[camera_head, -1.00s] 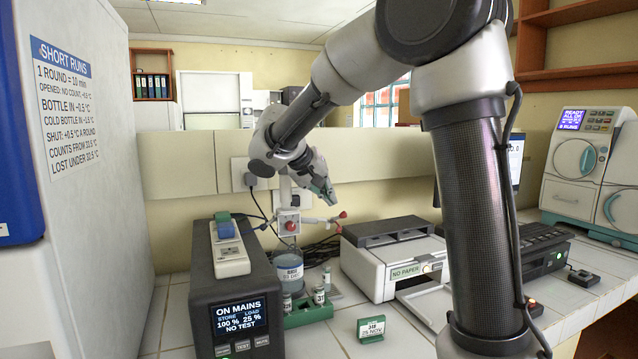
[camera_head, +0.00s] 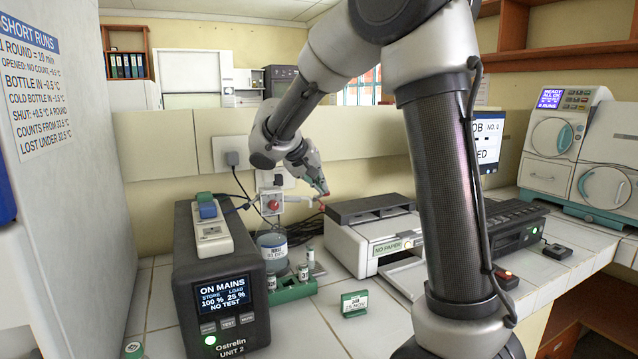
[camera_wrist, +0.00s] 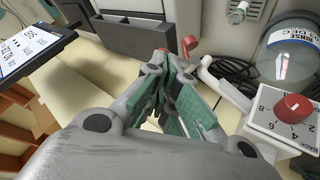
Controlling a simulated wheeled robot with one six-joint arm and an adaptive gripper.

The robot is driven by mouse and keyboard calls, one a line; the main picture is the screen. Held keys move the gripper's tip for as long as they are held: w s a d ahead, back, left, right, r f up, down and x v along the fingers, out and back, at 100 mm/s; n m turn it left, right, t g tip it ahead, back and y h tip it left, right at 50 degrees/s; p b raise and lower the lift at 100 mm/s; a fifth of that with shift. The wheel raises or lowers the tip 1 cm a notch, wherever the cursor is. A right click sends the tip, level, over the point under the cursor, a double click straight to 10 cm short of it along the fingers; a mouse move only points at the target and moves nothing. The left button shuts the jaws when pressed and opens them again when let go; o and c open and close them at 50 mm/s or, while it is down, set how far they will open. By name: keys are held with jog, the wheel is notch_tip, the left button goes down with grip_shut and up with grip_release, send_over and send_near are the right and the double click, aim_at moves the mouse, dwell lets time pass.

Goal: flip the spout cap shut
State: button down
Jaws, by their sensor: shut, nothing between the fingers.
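The dispenser head (camera_head: 272,204), a white box with a red knob, stands on a clear bottle (camera_head: 272,247); in the wrist view its dial face (camera_wrist: 275,122) and the bottle (camera_wrist: 290,62) are at the right. A white spout (camera_wrist: 222,84) reaches out sideways from it. The small red spout cap (camera_wrist: 188,46) shows just beyond my fingertips; in the head view it is small and partly hidden by my gripper (camera_head: 322,191). I cannot tell whether the cap is touched or how far it is turned. My gripper (camera_wrist: 165,68) is shut and empty at the spout's end.
A printer (camera_head: 375,245) stands close to the right of the spout. A black power unit (camera_head: 225,290) stands at the left, and a green vial rack (camera_head: 293,291) is below the dispenser. Cables (camera_wrist: 240,58) lie behind. A green label stand (camera_head: 354,304) is in front.

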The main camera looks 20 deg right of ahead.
aim_at(327, 194)
jog(key=shift+s+d+m+y, duration=0.15)
jog(key=shift+d+m+y, duration=0.15)
jog(key=shift+y, duration=0.3)
jog(key=f+t+y, duration=0.1)
jog(key=s+d+f+m+t+y, duration=0.1)
jog(key=y, duration=0.1)
jog(key=d+f+y, duration=0.1)
jog(key=shift+s+d+m+t, duration=0.2)
jog(key=shift+m+t, duration=0.2)
dwell(0.4)
jog(key=shift+a+r, duration=0.1)
jog(key=shift+a, duration=0.05)
jog(key=shift+w+a+r, duration=0.15)
jog(key=shift+w+a, duration=0.25)
jog(key=shift+a, duration=0.1)
jog(key=shift+r, duration=0.1)
